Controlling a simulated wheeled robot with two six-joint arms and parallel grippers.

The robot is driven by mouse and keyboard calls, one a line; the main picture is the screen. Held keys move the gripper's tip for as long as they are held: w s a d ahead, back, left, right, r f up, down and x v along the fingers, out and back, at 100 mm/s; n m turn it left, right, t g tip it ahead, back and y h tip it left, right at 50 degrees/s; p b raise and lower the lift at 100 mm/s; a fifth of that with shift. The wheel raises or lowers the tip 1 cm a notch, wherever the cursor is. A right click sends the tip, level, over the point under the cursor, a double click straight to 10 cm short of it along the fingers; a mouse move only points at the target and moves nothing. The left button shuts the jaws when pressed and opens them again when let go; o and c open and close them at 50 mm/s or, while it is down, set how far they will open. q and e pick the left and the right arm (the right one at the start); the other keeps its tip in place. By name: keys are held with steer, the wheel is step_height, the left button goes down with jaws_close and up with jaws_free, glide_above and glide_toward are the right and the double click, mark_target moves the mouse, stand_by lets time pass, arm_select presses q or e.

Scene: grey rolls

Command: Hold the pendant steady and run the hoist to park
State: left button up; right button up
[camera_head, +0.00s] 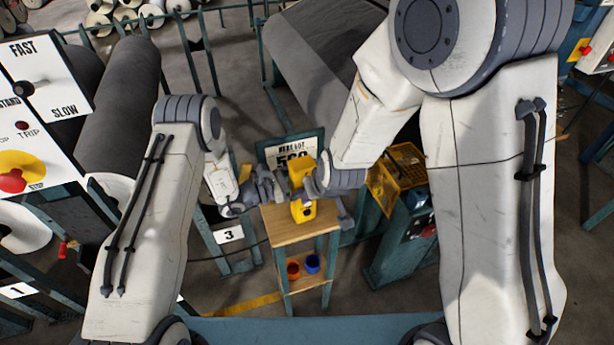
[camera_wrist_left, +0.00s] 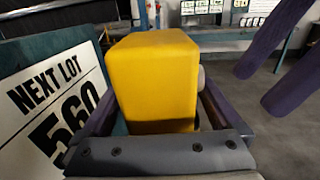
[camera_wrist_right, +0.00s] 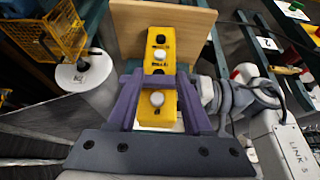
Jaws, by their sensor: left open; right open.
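The yellow pendant (camera_head: 302,211) is upright at the wooden-topped stand (camera_head: 285,234); I cannot tell whether it touches the top. My left gripper (camera_head: 283,188) is open at its left side. In the left wrist view the pendant's plain yellow back (camera_wrist_left: 155,80) lies between its fingers. My right gripper (camera_head: 307,185) is open at the pendant from the right. In the right wrist view its purple fingers lie on either side of the pendant's button face (camera_wrist_right: 158,115), with a pale round button between them. Finger contact is unclear. The hoist is not identifiable.
A "NEXT LOT 560" sign (camera_head: 290,147) stands behind the pendant. Red (camera_head: 293,269) and blue (camera_head: 312,263) cups sit on the stand's lower shelf. A yellow mesh guard (camera_head: 405,165) is to the right. Large grey rolls and a control panel (camera_head: 35,130) are on the left.

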arm_select(q)
jaws_close()
stand_by(1.1)
